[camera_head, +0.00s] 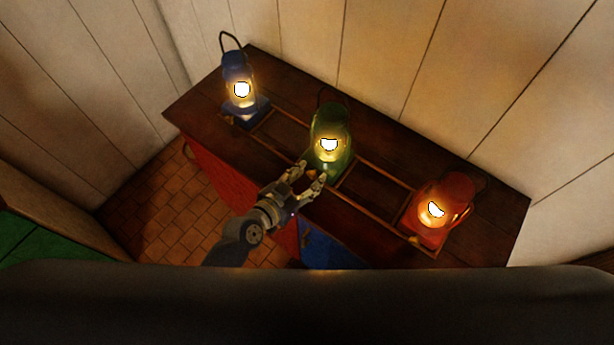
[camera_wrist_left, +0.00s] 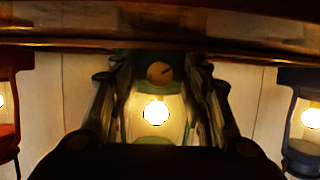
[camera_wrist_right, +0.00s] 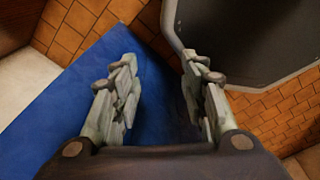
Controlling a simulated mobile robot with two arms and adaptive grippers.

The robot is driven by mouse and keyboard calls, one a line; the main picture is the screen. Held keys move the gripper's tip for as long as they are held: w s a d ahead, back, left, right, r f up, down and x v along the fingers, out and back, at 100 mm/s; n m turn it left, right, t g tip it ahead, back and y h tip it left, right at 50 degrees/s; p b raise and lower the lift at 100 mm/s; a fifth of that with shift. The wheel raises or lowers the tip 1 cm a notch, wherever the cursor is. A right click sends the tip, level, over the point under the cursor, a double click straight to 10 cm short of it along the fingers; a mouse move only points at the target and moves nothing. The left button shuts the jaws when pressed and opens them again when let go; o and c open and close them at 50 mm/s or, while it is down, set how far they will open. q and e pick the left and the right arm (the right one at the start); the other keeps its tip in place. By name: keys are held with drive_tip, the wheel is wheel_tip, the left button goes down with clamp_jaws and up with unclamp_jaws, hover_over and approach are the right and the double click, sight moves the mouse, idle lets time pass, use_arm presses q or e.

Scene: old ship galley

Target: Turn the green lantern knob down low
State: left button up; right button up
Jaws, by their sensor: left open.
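The green lantern (camera_head: 331,133) stands lit and upright in the middle of the dark wooden counter. It also shows upside down in the left wrist view (camera_wrist_left: 153,141). Its round, tan knob (camera_wrist_left: 159,73) has a dark mark and lies between my left fingers in that view. My left gripper (camera_head: 309,177) is open at the front of the lantern, its fingertips on either side of the knob. Contact with the knob cannot be told. My right gripper (camera_wrist_right: 163,72) is open and empty over a blue surface; it is not visible in the head view.
A lit blue lantern (camera_head: 239,72) stands at the counter's left end, a lit red lantern (camera_head: 452,193) at its right. Thin wooden rails divide the counter top (camera_head: 290,88). A plank wall (camera_head: 390,55) rises behind. Tiled floor (camera_head: 178,206) shows at left.

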use_arm(q)
clamp_jaws()
drive_tip(key=shift+f+h+b, duration=0.1)
drive_tip(key=shift+h+b, duration=0.2)
drive_tip(key=shift+b, duration=0.1)
drive_tip(key=shift+n, duration=0.5)
unclamp_jaws()
drive_tip(key=v, duration=1.2)
drive_tip(key=shift+w+a, duration=0.1)
drive_tip(key=shift+w, duration=0.05)
